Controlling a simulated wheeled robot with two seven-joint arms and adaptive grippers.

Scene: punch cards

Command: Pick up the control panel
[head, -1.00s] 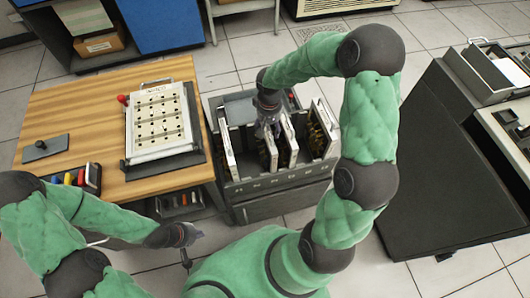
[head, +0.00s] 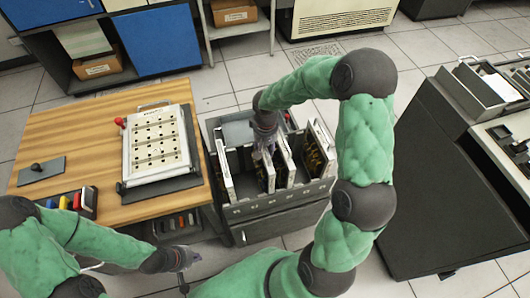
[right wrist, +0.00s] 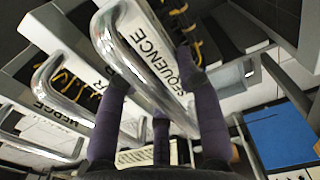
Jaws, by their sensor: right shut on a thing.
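The control panels stand upright in a grey rack (head: 280,203) beside the wooden table in the head view. In the right wrist view, a panel labelled SEQUENCE (right wrist: 150,50) has a chrome handle. My right gripper (right wrist: 153,85) has its fingers on either side of this handle and is shut on it. In the head view, my right gripper (head: 264,146) is over the middle panels, and its fingertips are partly hidden. I cannot tell whether the panel is raised. My left gripper (head: 183,263) hangs low in front of the table, away from the rack; its jaw state is unclear.
A panel labelled MERGE (right wrist: 62,112) is close beside the held one. A white board with rows of holes (head: 158,142) lies on the wooden table (head: 80,130). A dark cabinet (head: 430,190) stands at right.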

